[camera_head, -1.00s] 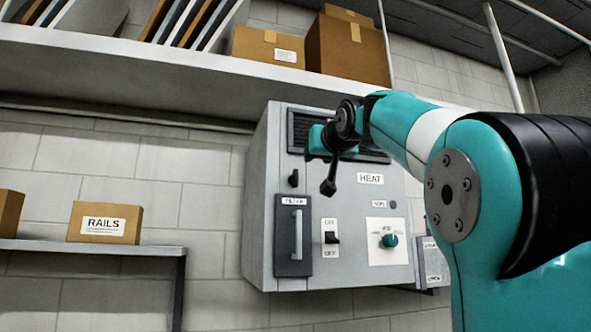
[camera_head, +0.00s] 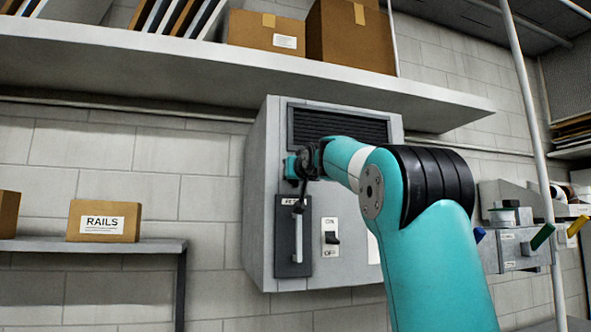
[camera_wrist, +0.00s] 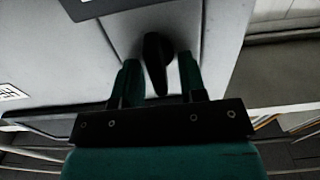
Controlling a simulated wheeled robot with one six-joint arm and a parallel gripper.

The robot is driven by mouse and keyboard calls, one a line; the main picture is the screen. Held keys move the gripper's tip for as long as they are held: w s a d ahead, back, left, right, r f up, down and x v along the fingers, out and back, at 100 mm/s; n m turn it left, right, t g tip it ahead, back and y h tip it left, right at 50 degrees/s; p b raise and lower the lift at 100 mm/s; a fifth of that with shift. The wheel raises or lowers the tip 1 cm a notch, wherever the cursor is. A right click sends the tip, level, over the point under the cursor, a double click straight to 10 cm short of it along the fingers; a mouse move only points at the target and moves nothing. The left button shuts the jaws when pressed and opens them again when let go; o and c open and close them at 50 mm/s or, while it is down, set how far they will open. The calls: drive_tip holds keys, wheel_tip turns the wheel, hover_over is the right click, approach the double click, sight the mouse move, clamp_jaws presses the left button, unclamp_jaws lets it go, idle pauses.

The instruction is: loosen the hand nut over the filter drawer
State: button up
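The filter drawer (camera_head: 284,240) is a dark panel with a pale upright handle, low on the left of the grey heater cabinet's front. My gripper (camera_head: 291,167) is just above it in the head view, at the cabinet face. It hides the hand nut there. In the wrist view the black hand nut (camera_wrist: 153,55) stands out from the grey face, between the two teal fingers of my gripper (camera_wrist: 158,66). The fingers are open, with a visible gap on each side of the nut.
The grey cabinet (camera_head: 260,190) also carries a vent grille (camera_head: 340,127) and an on/off switch (camera_head: 331,237). A long shelf (camera_head: 200,62) with boxes runs above. A RAILS box (camera_head: 103,221) sits on a lower left shelf. A pale pole (camera_head: 527,100) stands at right.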

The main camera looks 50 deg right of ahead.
drive_tip(key=shift+c, duration=0.4)
drive_tip(key=c, duration=0.5)
drive_tip(key=shift+n, duration=0.4)
drive_tip(key=n, duration=0.1)
drive_tip(key=n+b, duration=0.1)
drive_tip(key=shift+w+a+f+n+b, duration=0.15)
drive_tip(key=shift+n+b, duration=0.15)
drive_tip(key=n+b, duration=0.1)
drive_tip(key=n, duration=0.4)
drive_tip(key=n+b, duration=0.1)
drive_tip(key=n, duration=0.3)
drive_tip(key=f+n+b, duration=0.1)
drive_tip(key=n+b, duration=0.1)
drive_tip(key=n, duration=0.3)
drive_tip(key=shift+w+a+n, duration=0.25)
drive_tip(key=shift+a+n, duration=0.05)
drive_tip(key=shift+a, duration=0.1)
